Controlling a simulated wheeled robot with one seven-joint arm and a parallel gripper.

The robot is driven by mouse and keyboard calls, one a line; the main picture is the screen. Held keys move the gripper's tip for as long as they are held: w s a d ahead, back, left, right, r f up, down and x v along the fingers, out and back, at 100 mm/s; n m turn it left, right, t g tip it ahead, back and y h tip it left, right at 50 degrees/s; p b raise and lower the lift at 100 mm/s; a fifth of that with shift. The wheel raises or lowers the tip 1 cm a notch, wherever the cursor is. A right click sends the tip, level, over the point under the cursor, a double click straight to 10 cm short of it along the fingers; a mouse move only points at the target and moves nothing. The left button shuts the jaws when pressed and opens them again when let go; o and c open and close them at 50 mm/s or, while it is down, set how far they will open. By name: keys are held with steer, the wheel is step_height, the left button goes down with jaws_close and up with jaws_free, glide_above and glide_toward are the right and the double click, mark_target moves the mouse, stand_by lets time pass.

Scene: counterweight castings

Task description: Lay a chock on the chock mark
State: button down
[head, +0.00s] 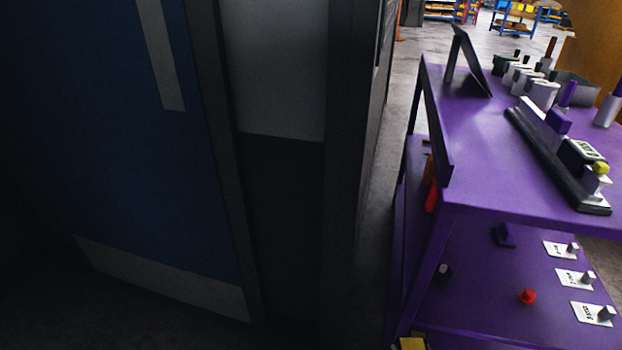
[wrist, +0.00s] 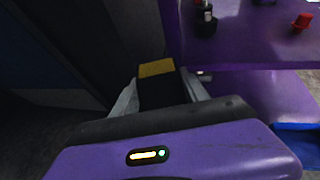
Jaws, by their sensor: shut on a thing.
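In the wrist view my gripper (wrist: 163,88) is shut on a dark block with a yellow end face, apparently the chock (wrist: 157,68). One pale finger is on each side of it. The lower part of the block is hidden behind the gripper body. In the head view only the yellow part of the chock (head: 412,343) shows, at the bottom edge, in front of the purple cart; my gripper is not clearly seen there. I cannot make out a chock mark in either view.
A purple two-level cart (head: 480,150) stands at right, with castings and a dark rail (head: 555,160) on top. Its lower shelf holds white cards (head: 575,278) with small weights and a red knob (head: 527,296). A dark blue cabinet or door (head: 110,150) fills the left.

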step_height(320, 180, up, 14)
steer(key=s+p, duration=0.1)
steer(key=p, duration=1.6)
steer(key=shift+s+a+f+p, duration=0.2)
steer(key=shift+s+a+p, duration=0.1)
steer(key=shift+p, duration=0.05)
steer(key=shift+f, duration=0.1)
